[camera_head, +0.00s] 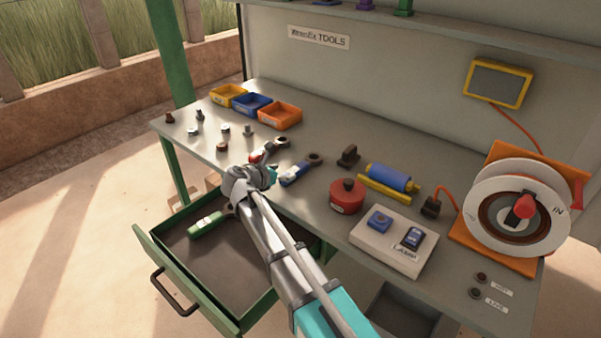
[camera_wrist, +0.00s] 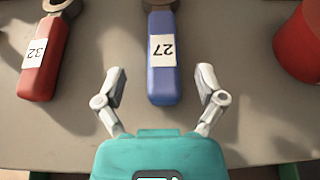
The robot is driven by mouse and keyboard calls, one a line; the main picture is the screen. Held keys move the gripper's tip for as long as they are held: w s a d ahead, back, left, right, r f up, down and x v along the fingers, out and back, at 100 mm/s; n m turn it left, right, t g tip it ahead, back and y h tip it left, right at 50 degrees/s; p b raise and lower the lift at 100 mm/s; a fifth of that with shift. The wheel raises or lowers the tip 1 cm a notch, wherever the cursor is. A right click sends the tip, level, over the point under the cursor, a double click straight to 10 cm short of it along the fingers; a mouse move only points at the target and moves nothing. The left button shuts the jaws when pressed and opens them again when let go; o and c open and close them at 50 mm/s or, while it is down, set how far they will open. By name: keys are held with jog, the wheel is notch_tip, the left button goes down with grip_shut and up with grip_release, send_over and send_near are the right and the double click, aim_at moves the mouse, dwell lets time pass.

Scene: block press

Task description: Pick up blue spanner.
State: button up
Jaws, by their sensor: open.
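The blue spanner (camera_head: 293,174) lies on the workbench, with a blue handle and a dark metal head toward the back right. In the wrist view its blue handle (camera_wrist: 161,82) carries a white label reading 27, and its head is cut off by the top edge. My gripper (camera_wrist: 160,84) is open, with one finger on each side of the lower end of the blue handle and a gap on both sides. In the head view my gripper (camera_head: 268,176) is at the bench's front edge, just left of the blue spanner.
A red spanner labelled 32 (camera_wrist: 41,65) lies left of the blue one. A red round object (camera_head: 347,196) stands to the right. A drawer (camera_head: 210,262) below the bench is open and holds a green spanner (camera_head: 206,223). Coloured bins (camera_head: 280,116) stand behind.

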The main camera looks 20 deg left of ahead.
aim_at(296, 168)
jog(key=shift+d+b+x, duration=0.1)
jog(key=shift+b+x, duration=0.3)
jog(key=shift+x, duration=0.9)
jog(key=shift+d+b+x, duration=0.15)
jog(key=shift+b+x, duration=0.2)
jog(key=shift+x, duration=1)
jog(key=shift+r, duration=0.25)
grip_shut()
